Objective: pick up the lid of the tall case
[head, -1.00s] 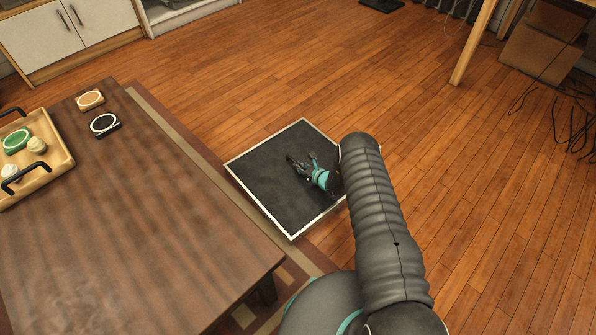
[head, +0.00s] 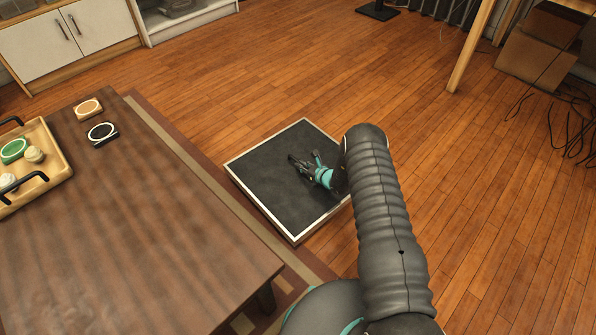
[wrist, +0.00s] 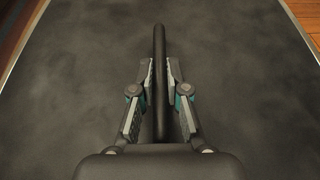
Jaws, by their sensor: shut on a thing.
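The lid (head: 265,180) is a dark grey square panel with a pale rim, to the right of the wooden table in the head view. It fills most of the wrist view (wrist: 60,100). A thin dark bar handle (wrist: 159,40) stands up from its middle. My gripper (head: 296,160) is over the lid's middle. In the wrist view my gripper (wrist: 160,72) has a finger on each side of the handle, closed on it. My arm hides the lid's right corner. How much of the case lies below the lid, I cannot tell.
The wooden table (head: 150,220) stands close at the left, with a tray (head: 60,165) and two small cases, one orange (head: 88,108) and one black (head: 102,133). Open wood floor (head: 470,200) lies to the right. A white cabinet (head: 65,45) stands at the back left.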

